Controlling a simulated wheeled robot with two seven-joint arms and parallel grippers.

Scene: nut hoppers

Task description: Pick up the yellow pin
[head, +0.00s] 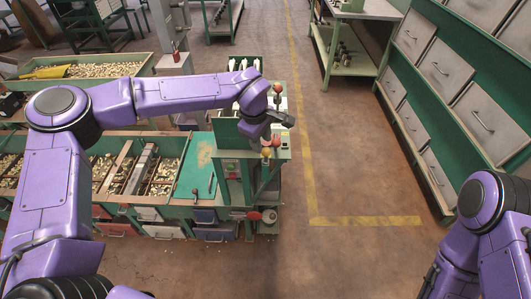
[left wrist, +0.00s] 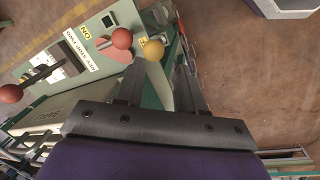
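The yellow pin shows as a yellow ball-topped knob (head: 266,152) at the green machine stand, just below my left gripper (head: 268,133). In the left wrist view the yellow ball (left wrist: 153,49) appears between the two dark fingers of my left gripper (left wrist: 160,70). The fingers stand apart and do not visibly touch it. The pin's lower part is hard to make out. My right arm is at the lower right; a dark part at its low end may be its gripper, but its fingers cannot be made out.
A red ball (left wrist: 122,38) sits close beside the yellow one, and another red ball (left wrist: 10,93) is farther left. Hoppers of nuts (head: 163,170) stand left of the stand. Grey drawers (head: 468,122) line the right. The floor between is clear.

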